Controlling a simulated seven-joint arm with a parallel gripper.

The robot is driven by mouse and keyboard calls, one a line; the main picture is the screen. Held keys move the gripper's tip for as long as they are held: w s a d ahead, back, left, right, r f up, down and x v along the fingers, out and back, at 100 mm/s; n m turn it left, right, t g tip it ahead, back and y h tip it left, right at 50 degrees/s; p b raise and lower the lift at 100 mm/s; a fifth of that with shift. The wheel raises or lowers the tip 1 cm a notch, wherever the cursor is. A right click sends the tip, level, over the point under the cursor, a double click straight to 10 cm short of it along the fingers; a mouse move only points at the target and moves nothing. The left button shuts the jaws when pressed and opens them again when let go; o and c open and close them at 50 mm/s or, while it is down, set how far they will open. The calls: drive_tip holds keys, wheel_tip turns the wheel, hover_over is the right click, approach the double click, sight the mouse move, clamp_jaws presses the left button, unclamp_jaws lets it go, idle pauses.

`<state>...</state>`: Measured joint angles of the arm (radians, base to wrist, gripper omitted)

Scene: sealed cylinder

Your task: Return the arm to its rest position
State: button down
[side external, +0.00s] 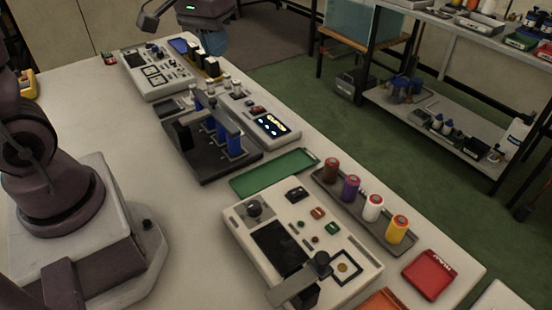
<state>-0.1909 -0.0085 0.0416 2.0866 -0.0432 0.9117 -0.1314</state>
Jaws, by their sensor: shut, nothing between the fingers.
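A dark rack (207,165) holding several blue cylinders (221,133) stands upright at the middle of the table. Whether any cylinder is sealed cannot be told from here.
A white control unit (290,235) with a black panel and knobs sits in front of the rack. Nearby are a green tray (275,172), a grey tray (345,208) with coloured spools, and a red box (428,272). Table is clear between my base and the rack.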

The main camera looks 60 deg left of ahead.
drive_tip(key=s+d+r+m+t, duration=0.3)
drive_tip(key=s+d+r+m, duration=0.1)
drive_tip(key=s, duration=0.8)
drive_tip(key=shift+s+d+r+t, duration=0.15)
drive_tip(key=shift+d+r+t, duration=0.35)
drive_tip(key=shift+d, duration=0.9)
